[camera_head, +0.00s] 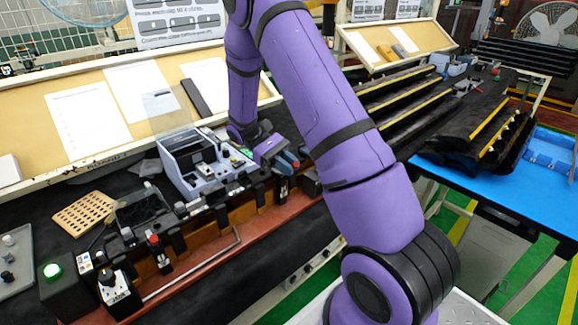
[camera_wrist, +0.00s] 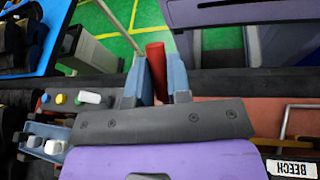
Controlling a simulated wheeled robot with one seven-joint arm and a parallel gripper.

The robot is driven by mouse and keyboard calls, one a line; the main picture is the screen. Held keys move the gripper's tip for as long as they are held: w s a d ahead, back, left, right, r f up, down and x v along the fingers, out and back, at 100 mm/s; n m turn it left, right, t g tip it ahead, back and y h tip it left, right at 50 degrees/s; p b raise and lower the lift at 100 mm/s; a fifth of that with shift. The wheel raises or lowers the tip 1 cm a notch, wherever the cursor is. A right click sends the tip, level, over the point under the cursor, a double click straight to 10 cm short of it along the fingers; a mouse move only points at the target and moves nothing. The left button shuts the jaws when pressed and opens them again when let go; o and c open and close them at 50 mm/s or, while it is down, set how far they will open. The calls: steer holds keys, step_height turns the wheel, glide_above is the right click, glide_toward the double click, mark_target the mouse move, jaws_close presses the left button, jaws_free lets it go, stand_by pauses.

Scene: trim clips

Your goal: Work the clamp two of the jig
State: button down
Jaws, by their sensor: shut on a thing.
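My gripper (camera_head: 288,160) is at the right end of the long jig, its fingers pointing down to the right. In the wrist view my gripper (camera_wrist: 160,80) has its two grey-blue fingers on either side of a red handle (camera_wrist: 156,58) and is shut on it. The handle's lower part is hidden behind the gripper body. The jig (camera_head: 205,250) has a red-brown base with black clamp parts. Another red-topped clamp (camera_head: 153,240) stands upright near its left end, apart from my gripper. No clamp number is readable.
A bent metal rod (camera_head: 200,265) runs along the jig's front. A blue table (camera_head: 480,190) is at right.

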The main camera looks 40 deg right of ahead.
steer(key=c, duration=1.1)
jaws_free()
steer(key=shift+w, duration=0.1)
steer(key=v, duration=1)
steer(key=shift+w+a, duration=0.1)
steer(key=shift+w, duration=0.25)
steer(key=shift+r, duration=0.1)
